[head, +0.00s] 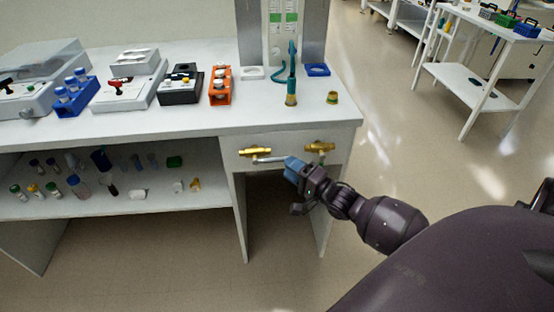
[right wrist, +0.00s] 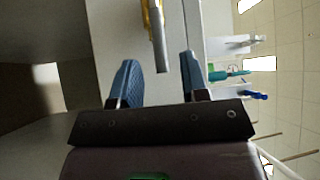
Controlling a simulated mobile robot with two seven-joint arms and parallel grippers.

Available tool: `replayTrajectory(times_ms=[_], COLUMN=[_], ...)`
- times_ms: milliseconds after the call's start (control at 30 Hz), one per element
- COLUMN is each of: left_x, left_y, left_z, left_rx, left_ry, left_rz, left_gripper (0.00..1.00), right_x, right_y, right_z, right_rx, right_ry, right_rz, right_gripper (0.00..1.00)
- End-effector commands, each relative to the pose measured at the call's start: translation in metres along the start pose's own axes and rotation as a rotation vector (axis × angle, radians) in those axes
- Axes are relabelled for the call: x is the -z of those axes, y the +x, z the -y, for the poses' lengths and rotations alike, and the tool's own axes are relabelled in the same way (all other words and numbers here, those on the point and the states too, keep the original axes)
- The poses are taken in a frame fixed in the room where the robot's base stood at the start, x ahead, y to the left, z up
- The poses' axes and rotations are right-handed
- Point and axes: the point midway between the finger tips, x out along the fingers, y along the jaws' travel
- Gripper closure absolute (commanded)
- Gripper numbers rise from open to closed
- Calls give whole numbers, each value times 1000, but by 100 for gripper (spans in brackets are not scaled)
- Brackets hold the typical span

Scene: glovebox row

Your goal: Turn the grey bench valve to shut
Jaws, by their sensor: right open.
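The grey bench valve has a brass body (head: 255,152) on the bench's front panel, left of a second brass valve. Its grey lever (head: 268,160) points right, roughly level, towards my right gripper. My right gripper (head: 293,165) is in front of the panel with blue fingertips near the lever's end. In the right wrist view the gripper (right wrist: 159,60) is open, and the lever (right wrist: 158,50) reaches into the gap between the fingers, apart from both. Contact is not visible. My left gripper is out of view.
A second brass valve (head: 320,147) sits close by on the right, partly near my gripper. The bench top (head: 190,126) overhangs the panel and carries racks and instruments. A lower shelf (head: 150,203) with bottles is at the left. The floor right of the bench is open.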

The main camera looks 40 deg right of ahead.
Motion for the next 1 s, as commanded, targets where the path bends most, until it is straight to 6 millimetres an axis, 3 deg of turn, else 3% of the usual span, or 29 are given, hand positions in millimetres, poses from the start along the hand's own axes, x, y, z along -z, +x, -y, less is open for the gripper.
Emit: replayTrajectory(times_ms=[300, 733, 767, 1000], left_x=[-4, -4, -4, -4], left_y=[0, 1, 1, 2], left_z=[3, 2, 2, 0], left_rx=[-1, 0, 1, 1], left_ry=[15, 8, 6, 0], left_rz=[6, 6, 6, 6], left_gripper=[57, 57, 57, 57], right_x=[0, 0, 0, 0], right_y=[42, 51, 51, 51], right_z=[-2, 0, 0, 0], right_rx=[-1, -1, -1, -1], right_ry=[0, -2, -2, -2], right_rz=[0, 0, 0, 0], right_gripper=[59, 59, 60, 97])
